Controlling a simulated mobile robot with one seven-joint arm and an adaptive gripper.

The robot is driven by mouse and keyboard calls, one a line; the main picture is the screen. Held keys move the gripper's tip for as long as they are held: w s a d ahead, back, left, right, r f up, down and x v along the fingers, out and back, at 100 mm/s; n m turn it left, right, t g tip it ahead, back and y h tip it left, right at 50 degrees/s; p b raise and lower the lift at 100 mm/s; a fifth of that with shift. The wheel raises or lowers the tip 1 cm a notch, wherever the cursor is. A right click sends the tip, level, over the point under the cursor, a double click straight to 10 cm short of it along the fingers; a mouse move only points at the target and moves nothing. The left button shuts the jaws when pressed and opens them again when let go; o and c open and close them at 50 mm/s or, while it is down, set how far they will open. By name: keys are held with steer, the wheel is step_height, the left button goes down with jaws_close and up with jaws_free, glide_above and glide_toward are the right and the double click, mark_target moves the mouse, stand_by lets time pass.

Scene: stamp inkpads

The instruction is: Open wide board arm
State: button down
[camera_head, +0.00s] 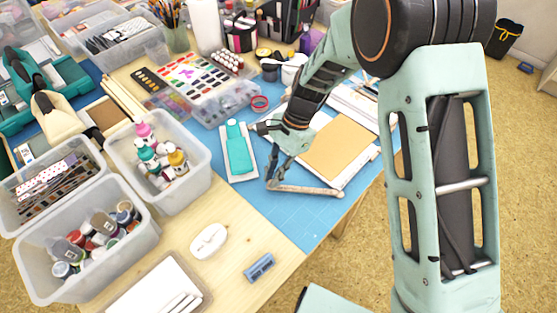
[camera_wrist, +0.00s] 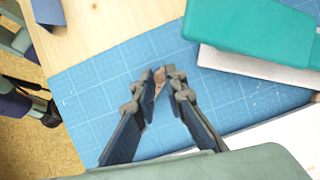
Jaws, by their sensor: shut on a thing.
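The wide board (camera_head: 376,150) is white with a tan panel (camera_head: 338,150) and lies on the blue mat, partly behind my arm. A thin grey-brown bar, which looks like its arm (camera_head: 308,190), lies along the board's front edge and reaches left past it. My gripper (camera_head: 271,182) is at the bar's left end, low over the mat. In the wrist view my gripper (camera_wrist: 161,76) has its fingertips close together on a small brownish piece, which looks like the board arm (camera_wrist: 158,82). The rest of the bar is hidden there.
A teal-topped narrow board (camera_head: 237,148) lies just left of my gripper. The blue mat (camera_head: 290,215) is clear in front. A white oval item (camera_head: 208,241) and a blue-grey block (camera_head: 259,267) lie near the front edge. Bins with bottles (camera_head: 160,170) stand left.

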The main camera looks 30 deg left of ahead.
steer(key=s+d+n, duration=0.1)
steer(key=s, duration=0.1)
steer(key=s+d+n+h, duration=0.1)
steer(key=s+n, duration=0.1)
steer(key=s+d+n, duration=0.1)
steer(key=s, duration=0.1)
steer(key=shift+d+n+g+h, duration=0.25)
steer(key=shift+n+g+h, duration=0.05)
steer(key=shift+n+h, duration=0.1)
steer(key=s+d+n, duration=0.1)
steer(key=d, duration=0.1)
steer(key=s+d+n+h, duration=0.1)
steer(key=s+d+n, duration=0.1)
steer(key=shift+s+d+n, duration=0.15)
steer(key=shift+n, duration=0.15)
steer(key=shift+s+d+n+h, duration=0.25)
steer(key=shift+d+n, duration=0.15)
steer(key=shift+d, duration=0.15)
steer(key=shift+s+d+n+h, duration=0.25)
steer(key=shift+d+n, duration=0.15)
steer(key=shift+d, duration=0.1)
steer(key=c, duration=2)
jaws_free()
steer(key=shift+o, duration=0.2)
steer(key=shift+r, duration=0.1)
